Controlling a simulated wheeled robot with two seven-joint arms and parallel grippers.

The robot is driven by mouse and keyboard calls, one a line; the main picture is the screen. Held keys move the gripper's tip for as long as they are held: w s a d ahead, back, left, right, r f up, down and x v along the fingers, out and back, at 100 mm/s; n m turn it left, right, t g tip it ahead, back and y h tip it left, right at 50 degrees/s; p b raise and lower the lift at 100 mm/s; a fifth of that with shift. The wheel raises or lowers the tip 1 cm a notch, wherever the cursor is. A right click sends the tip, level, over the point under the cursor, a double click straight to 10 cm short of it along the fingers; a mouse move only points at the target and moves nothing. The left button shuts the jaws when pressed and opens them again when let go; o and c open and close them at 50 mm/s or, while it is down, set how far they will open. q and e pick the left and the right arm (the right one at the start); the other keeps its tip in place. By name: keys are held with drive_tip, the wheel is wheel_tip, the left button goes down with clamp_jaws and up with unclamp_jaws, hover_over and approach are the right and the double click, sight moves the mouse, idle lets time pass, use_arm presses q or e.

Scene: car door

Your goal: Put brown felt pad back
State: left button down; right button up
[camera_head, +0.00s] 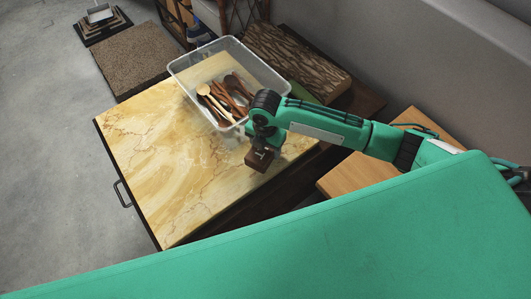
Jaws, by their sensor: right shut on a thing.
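My right gripper (265,146) comes in from the right and points down over the right part of the marbled yellow tabletop. It is shut on a small dark brown block-like thing, which looks like the brown felt pad (258,161). The pad is held near the table's right front edge; I cannot tell whether it touches the top. The fingertips are partly hidden by the wrist and the pad. My left gripper is not in view.
A clear plastic bin (183,72) with several wooden spoons and utensils stands at the back of the marbled table (165,165), just behind my gripper. A wooden surface (345,180) lies under my right forearm. The table's left and front areas are clear.

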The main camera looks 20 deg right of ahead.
drive_tip(key=shift+f, duration=2.2)
drive_tip(key=o, duration=1.1)
drive_tip(key=shift+f, duration=0.15)
wheel_tip(320, 180, up, 12)
drive_tip(key=shift+r, duration=0.2)
